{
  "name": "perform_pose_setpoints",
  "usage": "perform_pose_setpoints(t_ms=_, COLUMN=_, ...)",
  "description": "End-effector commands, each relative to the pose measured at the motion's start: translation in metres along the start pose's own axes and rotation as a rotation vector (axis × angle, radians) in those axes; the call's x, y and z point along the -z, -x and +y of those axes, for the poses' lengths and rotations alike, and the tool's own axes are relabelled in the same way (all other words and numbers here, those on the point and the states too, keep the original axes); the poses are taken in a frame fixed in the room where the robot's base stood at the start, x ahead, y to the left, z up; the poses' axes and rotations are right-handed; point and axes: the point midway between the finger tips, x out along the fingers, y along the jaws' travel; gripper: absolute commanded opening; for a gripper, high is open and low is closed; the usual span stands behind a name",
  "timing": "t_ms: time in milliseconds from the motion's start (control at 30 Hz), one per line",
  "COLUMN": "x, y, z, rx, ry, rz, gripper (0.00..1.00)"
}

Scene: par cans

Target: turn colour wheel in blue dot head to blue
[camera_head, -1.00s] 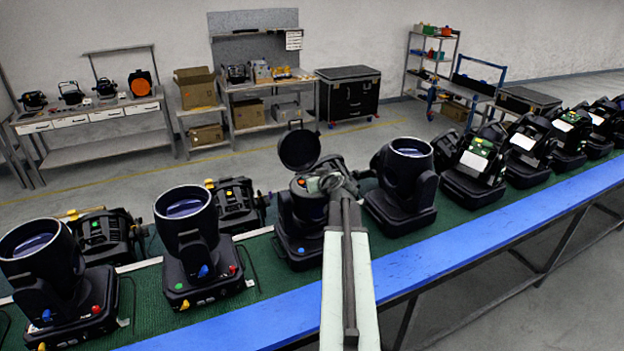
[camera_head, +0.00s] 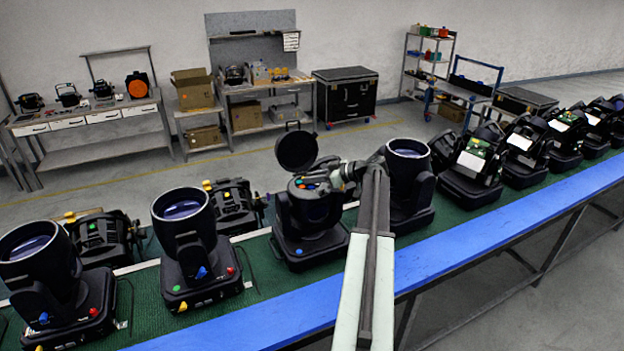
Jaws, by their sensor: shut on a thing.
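The blue dot head (camera_head: 308,218) is the black moving head with its round lid (camera_head: 297,150) tipped open, in the middle of the green belt. A blue dot (camera_head: 299,252) shows on its base. Its colour wheel (camera_head: 307,184) lies in the open top, with small orange, blue, green and yellow spots visible. My gripper (camera_head: 334,180) is at the right edge of that wheel, shut on it. The jaws and the wheel's right part are small and partly hidden by the gripper, so the exact grip point and the selected colour cannot be told.
A head with a large lens (camera_head: 408,185) stands close on the right, partly behind my arm. Two more lens heads stand left, the nearer one here (camera_head: 184,245). Several more line the belt to the right. The blue rail (camera_head: 480,245) runs along the front. Workbenches stand behind.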

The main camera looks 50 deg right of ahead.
Motion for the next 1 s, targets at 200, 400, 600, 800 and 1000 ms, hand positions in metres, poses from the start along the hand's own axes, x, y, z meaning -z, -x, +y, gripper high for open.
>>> perform_pose_setpoints(t_ms=200, x=-0.0013, y=0.0003, z=0.0012, rx=0.038, ry=0.016, rz=-0.004, gripper=0.00)
perform_pose_setpoints(t_ms=400, x=-0.0017, y=0.0006, z=0.0005, rx=0.045, ry=0.019, rz=-0.005, gripper=0.00)
perform_pose_setpoints(t_ms=600, x=-0.0020, y=0.0007, z=0.0005, rx=0.045, ry=0.018, rz=-0.006, gripper=0.00)
perform_pose_setpoints(t_ms=800, x=-0.0018, y=0.0008, z=0.0007, rx=0.044, ry=0.018, rz=-0.005, gripper=0.43)
perform_pose_setpoints(t_ms=1000, x=-0.0013, y=0.0011, z=0.0010, rx=0.043, ry=0.017, rz=-0.003, gripper=0.43)
